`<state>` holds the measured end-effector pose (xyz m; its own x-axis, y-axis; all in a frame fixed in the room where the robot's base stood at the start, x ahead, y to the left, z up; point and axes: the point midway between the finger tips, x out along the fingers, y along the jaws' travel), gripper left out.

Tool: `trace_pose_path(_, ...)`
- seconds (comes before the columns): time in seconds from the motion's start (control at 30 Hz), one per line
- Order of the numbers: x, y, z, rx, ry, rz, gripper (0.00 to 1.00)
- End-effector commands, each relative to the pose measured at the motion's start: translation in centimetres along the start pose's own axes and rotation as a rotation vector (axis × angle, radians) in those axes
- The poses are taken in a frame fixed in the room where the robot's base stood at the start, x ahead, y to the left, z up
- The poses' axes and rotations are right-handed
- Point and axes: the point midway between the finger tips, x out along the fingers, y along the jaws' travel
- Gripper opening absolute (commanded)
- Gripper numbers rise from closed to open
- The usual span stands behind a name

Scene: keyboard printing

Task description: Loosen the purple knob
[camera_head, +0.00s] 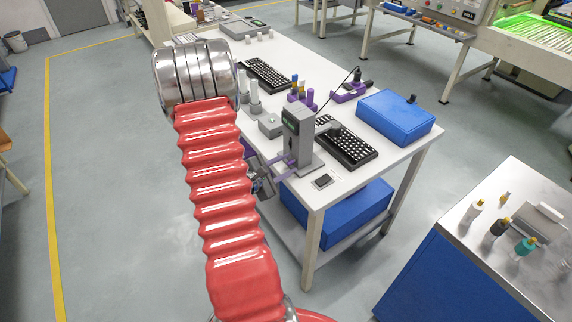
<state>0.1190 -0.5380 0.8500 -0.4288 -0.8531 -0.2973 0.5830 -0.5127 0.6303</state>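A grey upright device (298,138) stands near the front edge of the long white table (392,172). Purple parts (284,165) show at its lower left side; I cannot tell whether one of them is the purple knob or part of my gripper. My gripper (270,177) is small and grey, at the table's front edge beside the device, partly behind my red arm. Whether its fingers are apart, or touch anything, is too small to tell.
A black keyboard (346,144) lies right of the device, with a blue case (396,117) behind it. A purple bottle stand (301,97) and another keyboard (264,75) are further back. A blue bin (345,217) sits below. A metal-topped cabinet (470,255) stands at right.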

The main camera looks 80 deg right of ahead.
Motion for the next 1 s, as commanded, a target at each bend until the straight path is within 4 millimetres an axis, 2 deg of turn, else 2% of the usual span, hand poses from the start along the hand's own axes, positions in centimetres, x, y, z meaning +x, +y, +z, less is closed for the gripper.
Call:
trace_pose_path(0.07,-0.02,0.01,-0.01,0.000,0.000,0.000,0.30)
trace_pose_path(0.5,-0.06,-0.01,-0.03,0.000,0.001,0.000,0.00)
trace_pose_path(0.67,0.37,0.17,-0.04,0.001,-0.001,-0.001,0.00)
trace_pose_path(1.0,-0.12,0.00,-0.03,-0.025,0.000,-0.010,0.00)
